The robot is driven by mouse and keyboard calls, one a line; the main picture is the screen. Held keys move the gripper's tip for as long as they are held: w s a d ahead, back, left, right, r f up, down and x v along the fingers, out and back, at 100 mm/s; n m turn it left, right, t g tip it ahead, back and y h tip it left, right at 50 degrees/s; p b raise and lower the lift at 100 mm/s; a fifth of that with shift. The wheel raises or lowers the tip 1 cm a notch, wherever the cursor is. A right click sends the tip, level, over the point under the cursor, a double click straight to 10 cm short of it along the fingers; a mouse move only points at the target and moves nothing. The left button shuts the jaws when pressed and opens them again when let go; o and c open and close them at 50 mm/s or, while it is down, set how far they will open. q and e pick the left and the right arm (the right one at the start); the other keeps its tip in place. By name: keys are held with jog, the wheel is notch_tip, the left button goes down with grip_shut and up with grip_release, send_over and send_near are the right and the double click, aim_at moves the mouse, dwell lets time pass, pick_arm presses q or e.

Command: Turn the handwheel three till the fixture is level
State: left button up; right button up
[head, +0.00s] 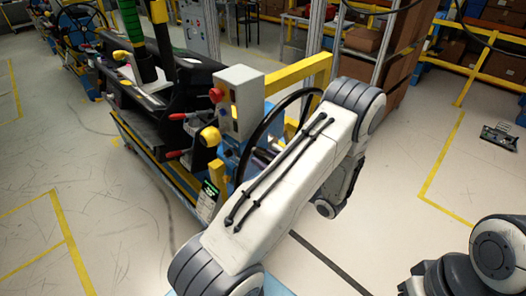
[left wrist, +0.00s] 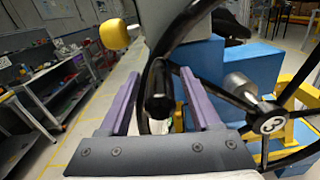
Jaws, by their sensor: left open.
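The handwheel (head: 258,137) is a black ring on a blue housing, partly hidden by my left arm in the head view. In the left wrist view its hub (left wrist: 268,124) bears a white mark that looks like a 3. Its black handle (left wrist: 159,92) stands between the purple fingers of my left gripper (left wrist: 160,90). The gripper is open around the handle, with gaps on both sides. In the head view my left gripper is mostly hidden behind the arm. The black fixture (head: 180,95) is at left; I cannot tell if it is level. My right gripper is out of view.
A grey control box (head: 241,93) with a red button stands beside the wheel. A yellow knob (left wrist: 115,34) is close at the upper left of the wrist view. A yellow frame (head: 300,72) rises behind. The floor to the right is mostly clear.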

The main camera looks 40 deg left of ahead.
pick_arm(q)
jog(key=shift+a, duration=0.8)
grip_shut()
dwell(0.9)
